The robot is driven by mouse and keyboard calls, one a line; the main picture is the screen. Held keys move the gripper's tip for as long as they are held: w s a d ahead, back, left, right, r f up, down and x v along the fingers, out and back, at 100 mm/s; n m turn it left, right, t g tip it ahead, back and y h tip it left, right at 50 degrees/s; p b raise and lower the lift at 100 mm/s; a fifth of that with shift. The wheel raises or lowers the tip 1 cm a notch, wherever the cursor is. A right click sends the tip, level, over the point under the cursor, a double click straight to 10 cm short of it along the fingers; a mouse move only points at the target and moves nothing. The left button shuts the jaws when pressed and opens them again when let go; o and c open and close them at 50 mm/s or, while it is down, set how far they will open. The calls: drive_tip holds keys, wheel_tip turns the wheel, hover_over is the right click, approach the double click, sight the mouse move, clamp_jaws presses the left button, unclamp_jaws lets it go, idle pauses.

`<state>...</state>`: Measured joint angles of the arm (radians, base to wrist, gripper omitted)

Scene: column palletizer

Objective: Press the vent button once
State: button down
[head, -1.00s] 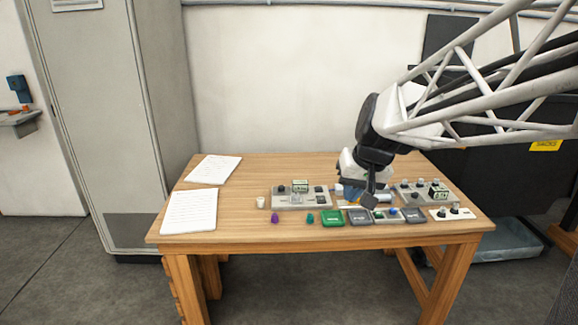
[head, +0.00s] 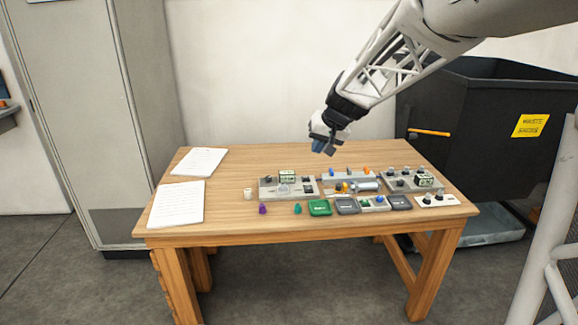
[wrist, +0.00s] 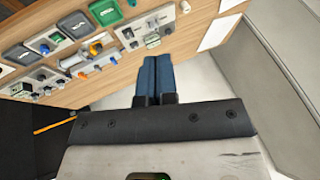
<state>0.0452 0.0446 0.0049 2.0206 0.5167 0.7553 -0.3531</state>
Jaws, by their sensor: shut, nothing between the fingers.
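Several small control units sit on the wooden table (head: 240,165). A green pad (head: 320,208) with a white label lies near the front edge. It also shows in the wrist view (wrist: 105,12). Two dark grey pads (head: 347,206) (head: 400,202) lie to its right, with a small panel (head: 374,203) bearing a green and a blue button between them. Labels are too small to read, so I cannot tell which control is the vent button. My gripper (head: 323,149) is shut and empty, raised above the back of the table. Its blue fingers (wrist: 153,80) touch each other.
A grey panel with a display (head: 288,188) stands left of a rail unit (head: 352,178); another knobbed panel (head: 412,180) is right. A white cup (head: 248,194) and purple (head: 262,208) and teal (head: 297,208) pieces are loose. Papers (head: 177,205) lie left. A black bin (head: 480,110) stands behind right.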

drive_tip(key=w+d+f+t+y, duration=0.1)
drive_tip(key=w+f, duration=0.3)
drive_tip(key=w, duration=0.7)
drive_tip(key=w+f, duration=0.4)
drive_tip(key=w, duration=0.7)
drive_tip(key=m+t, duration=0.2)
hover_over(307, 177)
wheel_tip(307, 177, down, 14)
drive_tip(key=shift+r+y, duration=0.15)
drive_tip(key=shift+y, duration=0.15)
drive_tip(key=shift+f, duration=0.2)
drive_tip(key=shift+f, duration=4.25)
